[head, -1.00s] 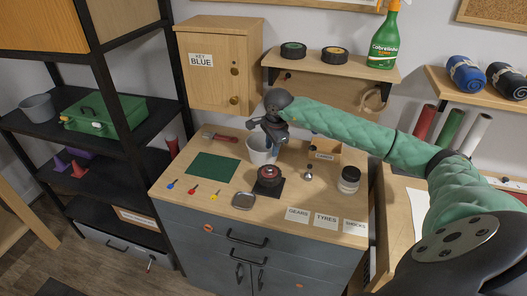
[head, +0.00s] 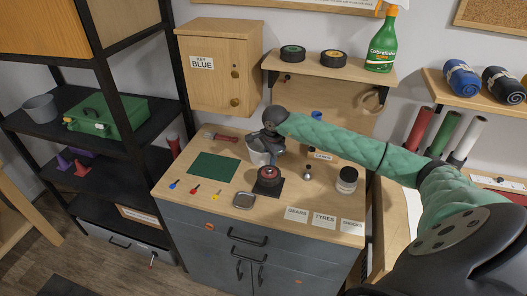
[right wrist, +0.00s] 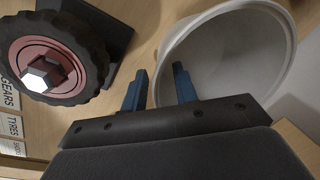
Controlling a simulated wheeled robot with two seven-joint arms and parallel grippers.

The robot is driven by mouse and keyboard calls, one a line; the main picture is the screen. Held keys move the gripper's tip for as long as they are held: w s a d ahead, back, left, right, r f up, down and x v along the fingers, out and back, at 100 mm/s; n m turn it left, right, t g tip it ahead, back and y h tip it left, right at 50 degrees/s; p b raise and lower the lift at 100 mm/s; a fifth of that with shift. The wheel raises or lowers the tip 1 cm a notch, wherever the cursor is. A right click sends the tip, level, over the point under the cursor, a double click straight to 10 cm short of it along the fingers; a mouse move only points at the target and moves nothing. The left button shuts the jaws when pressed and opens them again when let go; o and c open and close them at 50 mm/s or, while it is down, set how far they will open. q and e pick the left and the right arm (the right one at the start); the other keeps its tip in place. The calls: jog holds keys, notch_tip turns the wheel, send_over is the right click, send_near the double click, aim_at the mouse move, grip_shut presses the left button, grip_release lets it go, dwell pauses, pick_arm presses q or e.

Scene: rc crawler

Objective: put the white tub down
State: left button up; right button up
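The white tub (head: 257,157) is on the wooden bench top, behind the black-tyred wheel; the arm partly hides it in the head view. In the right wrist view the tub (right wrist: 240,50) shows its open mouth and pale, empty-looking inside. My right gripper (head: 273,155) is low at the tub's right side. Its two blue fingers (right wrist: 160,85) are apart, one outside the tub wall and one over its mouth, with gaps visible beside the wall. Whether the tub's base rests flat is hidden. My left gripper is not in view.
The wheel (head: 268,176) on its dark stand is close in front of the tub. A green mat (head: 214,168) lies left, a metal dish (head: 243,200) in front and a jar (head: 346,180) right. A key cabinet (head: 212,92) and shelf (head: 350,69) are behind.

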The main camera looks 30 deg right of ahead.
jog(key=shift+c, duration=0.4)
grip_shut()
jog(key=shift+r, duration=0.1)
